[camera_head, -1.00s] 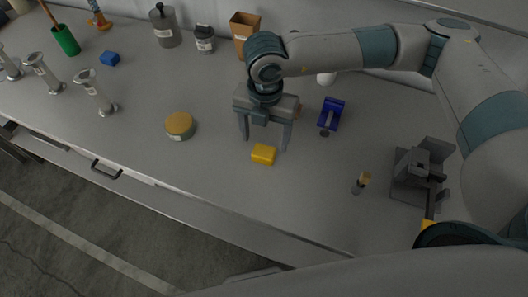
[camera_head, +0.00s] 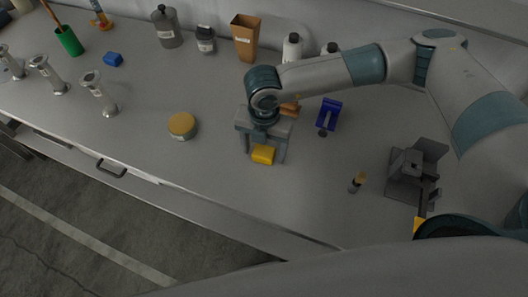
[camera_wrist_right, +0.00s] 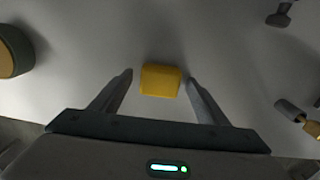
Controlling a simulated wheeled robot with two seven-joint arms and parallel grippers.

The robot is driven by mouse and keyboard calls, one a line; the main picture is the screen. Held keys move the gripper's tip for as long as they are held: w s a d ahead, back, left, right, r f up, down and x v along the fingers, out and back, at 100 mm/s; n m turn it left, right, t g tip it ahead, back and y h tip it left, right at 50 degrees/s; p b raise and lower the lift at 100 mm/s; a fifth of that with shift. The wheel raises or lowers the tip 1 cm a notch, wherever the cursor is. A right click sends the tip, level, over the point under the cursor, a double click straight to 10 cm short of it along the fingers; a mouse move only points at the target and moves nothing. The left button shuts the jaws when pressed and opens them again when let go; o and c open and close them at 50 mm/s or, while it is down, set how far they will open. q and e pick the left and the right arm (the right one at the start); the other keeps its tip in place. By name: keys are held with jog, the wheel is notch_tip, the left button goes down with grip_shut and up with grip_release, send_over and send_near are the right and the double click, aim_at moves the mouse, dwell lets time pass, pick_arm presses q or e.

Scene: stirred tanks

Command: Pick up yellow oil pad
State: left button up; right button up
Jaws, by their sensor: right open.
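The yellow oil pad (camera_head: 263,154) is a small yellow block lying on the grey bench near its front. My right gripper (camera_head: 265,158) is open above and around it, with its fingers pointing down at the bench. In the right wrist view the oil pad (camera_wrist_right: 160,80) shows between the tips of the open right gripper (camera_wrist_right: 159,76), with a gap on each side. I cannot tell from these frames how high the tips are above the bench. My left gripper is not in view.
A round yellow-topped tin (camera_head: 182,125) stands left of the pad, and a blue holder (camera_head: 329,114) stands right of it. A small brown-tipped item (camera_head: 358,181) and a dark grey fixture (camera_head: 411,164) are farther right. The bench's front edge lies close below the pad.

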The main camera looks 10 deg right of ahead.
aim_at(264, 151)
jog(key=c, duration=1.1)
jog(key=shift+r, duration=0.15)
jog(key=shift+w+r+b, duration=0.1)
jog(key=shift+r+b, duration=0.45)
notch_tip(264, 151, up, 2)
jog(key=shift+r+b, duration=0.2)
jog(key=shift+b, duration=0.6)
jog(key=s+r+b, duration=0.1)
jog(key=s+r, duration=0.1)
jog(key=s, duration=0.2)
jog(key=s+a+r+b, duration=0.1)
jog(key=s+r, duration=0.2)
jog(key=s+a+r+b, duration=0.1)
jog(key=s+r, duration=0.1)
jog(key=s, duration=0.2)
jog(key=shift+s+a+r+b, duration=0.2)
jog(key=shift+s+b, duration=0.1)
jog(key=shift+b, duration=0.1)
jog(key=shift+f, duration=0.1)
